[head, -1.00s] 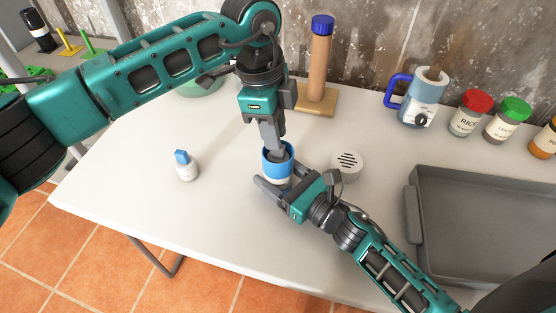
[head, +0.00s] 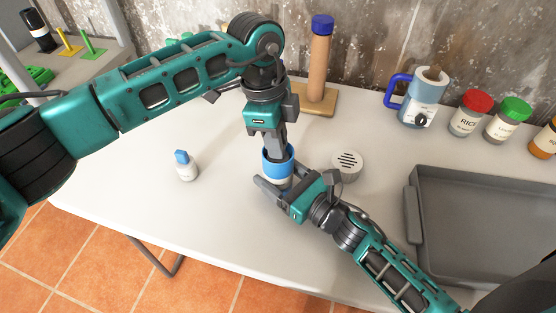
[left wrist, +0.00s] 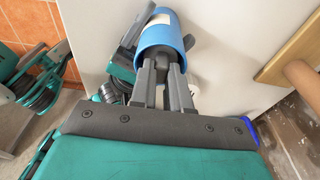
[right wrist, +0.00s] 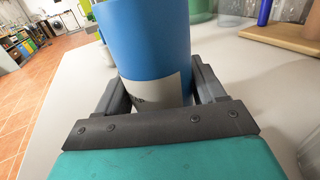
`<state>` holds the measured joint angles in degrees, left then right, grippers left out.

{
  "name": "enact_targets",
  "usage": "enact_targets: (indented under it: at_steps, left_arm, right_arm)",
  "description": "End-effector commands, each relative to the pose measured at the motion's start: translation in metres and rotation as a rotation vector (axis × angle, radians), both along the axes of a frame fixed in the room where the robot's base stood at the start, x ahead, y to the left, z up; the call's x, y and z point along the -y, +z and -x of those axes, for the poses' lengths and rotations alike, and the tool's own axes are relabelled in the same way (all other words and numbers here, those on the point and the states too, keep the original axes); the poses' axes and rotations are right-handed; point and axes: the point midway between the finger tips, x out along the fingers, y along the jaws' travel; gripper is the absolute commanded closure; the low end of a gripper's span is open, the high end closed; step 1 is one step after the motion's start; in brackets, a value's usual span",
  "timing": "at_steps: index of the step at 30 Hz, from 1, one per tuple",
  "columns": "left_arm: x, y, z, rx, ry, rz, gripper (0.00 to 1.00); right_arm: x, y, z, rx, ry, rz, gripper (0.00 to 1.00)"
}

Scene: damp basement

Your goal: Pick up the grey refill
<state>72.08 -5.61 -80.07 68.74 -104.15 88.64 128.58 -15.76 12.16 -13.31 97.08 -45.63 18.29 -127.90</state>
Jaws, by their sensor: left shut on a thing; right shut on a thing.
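The blue container (head: 272,169), with a white lower part, stands upright on the table. My right gripper (head: 274,190) is shut on its sides; in the right wrist view the fingers flank the container's blue wall and white label (right wrist: 148,50). My left gripper (head: 276,152) comes from above, with its fingertips inside the container's open top. In the left wrist view its fingers (left wrist: 162,68) close on the grey refill inside the blue rim (left wrist: 160,36). The refill is mostly hidden by the fingers and container wall.
A white slotted round cap (head: 347,164) sits right of the container. A small white bottle (head: 187,170) stands left. A grey tray (head: 412,225) lies right. A post on a wooden base (head: 319,104), a blue-handled appliance (head: 423,98) and jars (head: 466,120) stand behind. The front-left table is clear.

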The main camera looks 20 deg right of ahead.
Motion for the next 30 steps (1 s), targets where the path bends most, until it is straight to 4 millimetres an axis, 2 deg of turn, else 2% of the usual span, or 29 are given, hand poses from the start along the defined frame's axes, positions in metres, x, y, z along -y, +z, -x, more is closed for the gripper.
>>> enact_targets:
  at_steps: [8, 11, 21, 25, 30]
  left_arm:
    - [0.000, 0.006, -0.001, 0.002, 0.000, 0.001, 1.00]
    - [0.001, 0.020, -0.001, 0.003, -0.001, 0.003, 1.00]
    - [0.001, 0.085, 0.000, 0.003, -0.002, 0.002, 1.00]
    - [0.000, 0.097, 0.000, 0.002, -0.001, 0.000, 1.00]
    - [0.000, 0.101, 0.000, 0.000, -0.001, 0.001, 1.00]
  right_arm:
    - [0.000, 0.000, 0.000, 0.000, 0.000, 0.000, 0.67]
    - [0.000, 0.000, 0.000, 0.000, 0.000, 0.000, 0.67]
    - [0.000, 0.000, 0.000, 0.000, 0.000, 0.000, 0.67]
    - [0.000, 0.000, 0.000, 0.000, 0.000, 0.000, 0.67]
    - [0.000, 0.000, 0.000, 0.000, 0.000, 0.000, 0.67]
